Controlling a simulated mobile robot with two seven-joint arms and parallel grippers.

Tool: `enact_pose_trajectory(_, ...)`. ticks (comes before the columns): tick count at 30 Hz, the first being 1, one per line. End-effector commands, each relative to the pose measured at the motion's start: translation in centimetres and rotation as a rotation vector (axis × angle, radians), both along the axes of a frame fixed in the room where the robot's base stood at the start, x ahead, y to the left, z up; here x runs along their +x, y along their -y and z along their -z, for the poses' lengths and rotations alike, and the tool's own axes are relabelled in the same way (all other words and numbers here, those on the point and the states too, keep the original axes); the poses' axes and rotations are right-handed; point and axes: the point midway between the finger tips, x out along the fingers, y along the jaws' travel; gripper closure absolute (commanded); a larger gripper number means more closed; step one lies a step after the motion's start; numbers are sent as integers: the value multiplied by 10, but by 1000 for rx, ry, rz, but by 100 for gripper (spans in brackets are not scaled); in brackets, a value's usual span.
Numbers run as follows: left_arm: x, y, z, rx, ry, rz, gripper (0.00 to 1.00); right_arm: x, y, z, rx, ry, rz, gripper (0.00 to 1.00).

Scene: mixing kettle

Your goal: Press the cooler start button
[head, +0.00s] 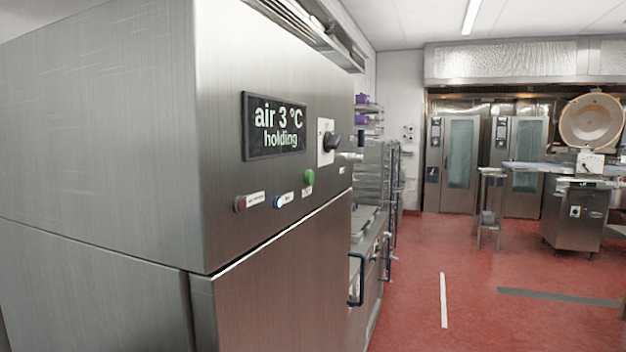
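The cooler (120,150) is a large stainless steel cabinet filling the left side of the head view. Its dark display (275,126) reads "air 3 °C holding". Below the display, a green round button (309,177) sits on the panel with a small label under it. Further left are a bluish-white lit button or lamp (279,202) and a reddish one (240,204), each with a label too small to read. A black rotary knob (332,141) sits on a white plate right of the display. Neither of my grippers is in view.
A door handle (356,281) sticks out at the cooler's right side. Steel counters and racks (372,180) line the wall behind it. The red floor (470,300) to the right is open. A tilted kettle (590,122) and tall ovens (459,165) stand at the back.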

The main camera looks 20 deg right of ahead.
Motion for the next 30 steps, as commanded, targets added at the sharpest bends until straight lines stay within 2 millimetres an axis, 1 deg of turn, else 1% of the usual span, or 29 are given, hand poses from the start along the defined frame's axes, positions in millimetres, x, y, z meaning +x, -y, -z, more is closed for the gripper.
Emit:
enact_pose_trajectory(1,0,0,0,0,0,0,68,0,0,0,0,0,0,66)
enact_pose_trajectory(9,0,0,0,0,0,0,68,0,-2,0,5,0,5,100)
enact_pose_trajectory(30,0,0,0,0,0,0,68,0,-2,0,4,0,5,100)
